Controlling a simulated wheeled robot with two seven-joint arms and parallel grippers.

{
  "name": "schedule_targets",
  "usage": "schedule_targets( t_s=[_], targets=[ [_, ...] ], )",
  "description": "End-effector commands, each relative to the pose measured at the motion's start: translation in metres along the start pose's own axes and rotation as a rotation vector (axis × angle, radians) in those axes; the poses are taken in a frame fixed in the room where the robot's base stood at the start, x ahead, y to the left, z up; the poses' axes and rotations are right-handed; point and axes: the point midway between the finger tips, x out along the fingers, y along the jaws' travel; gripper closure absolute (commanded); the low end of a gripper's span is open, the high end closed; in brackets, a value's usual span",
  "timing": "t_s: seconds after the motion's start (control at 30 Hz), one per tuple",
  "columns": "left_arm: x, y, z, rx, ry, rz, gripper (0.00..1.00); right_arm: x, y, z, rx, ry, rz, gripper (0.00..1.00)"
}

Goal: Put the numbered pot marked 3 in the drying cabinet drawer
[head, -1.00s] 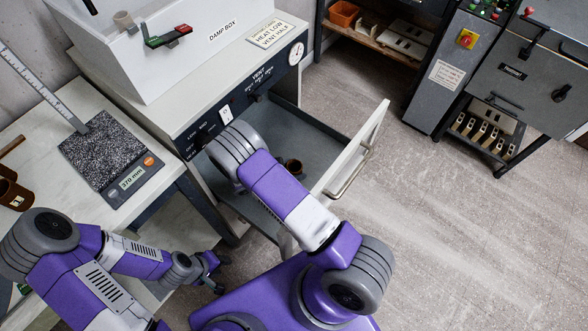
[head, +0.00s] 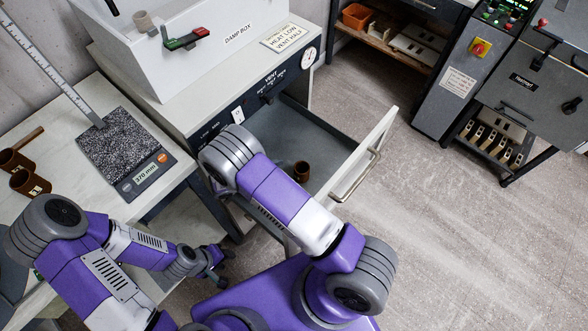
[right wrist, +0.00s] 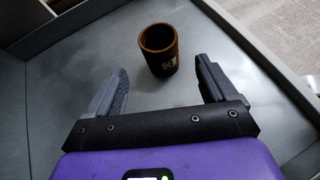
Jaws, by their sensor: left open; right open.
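A brown pot (head: 301,171) stands upright inside the open drawer (head: 365,155) of the drying cabinet. It also shows in the right wrist view (right wrist: 158,52), with a pale mark too small to read. My right gripper (right wrist: 161,66) is open, inside the drawer; the pot stands just beyond its fingertips, apart from both fingers. In the head view my own arm hides this gripper. My left gripper (head: 220,271) is open and empty, low beside the left table.
Two brown pots (head: 29,182) stand on the left table near a scale (head: 125,150) with an upright ruler. The damp box (head: 210,45) sits on the cabinet. Shelves and a grey machine (head: 525,90) stand at the right. The floor between is clear.

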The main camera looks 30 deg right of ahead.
Motion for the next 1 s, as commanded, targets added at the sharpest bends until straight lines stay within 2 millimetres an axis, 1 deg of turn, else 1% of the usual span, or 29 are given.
schedule_targets(
  t_s=[0.03, 0.1, 0.2, 0.37, 0.87, 0.97, 1.0],
  targets=[
    [-0.004, 0.001, 0.000, 0.000, 0.000, 0.000, 0.57, -0.010, 0.000, 0.001, 0.000, 0.000, 0.002, 0.15],
    [-0.005, 0.002, 0.000, 0.000, 0.000, 0.000, 0.57, -0.020, 0.000, 0.001, -0.001, 0.001, 0.002, 0.15],
    [-0.006, 0.002, 0.000, 0.000, 0.000, 0.000, 0.57, -0.028, 0.000, 0.000, -0.001, -0.001, 0.000, 0.15],
    [-0.007, 0.003, 0.000, 0.000, 0.000, 0.000, 0.57, -0.033, 0.000, -0.001, -0.001, -0.001, -0.001, 0.15],
    [-0.007, 0.002, 0.000, 0.000, 0.000, 0.000, 0.57, -0.033, -0.001, -0.001, -0.001, -0.001, -0.001, 0.15],
    [-0.006, 0.002, 0.000, 0.000, 0.000, 0.000, 0.57, -0.043, -0.008, -0.003, 0.005, -0.003, -0.009, 0.15],
    [-0.005, 0.002, 0.000, 0.000, 0.000, 0.000, 0.57, -0.051, -0.014, -0.005, 0.010, -0.005, -0.015, 0.15]
  ],
)
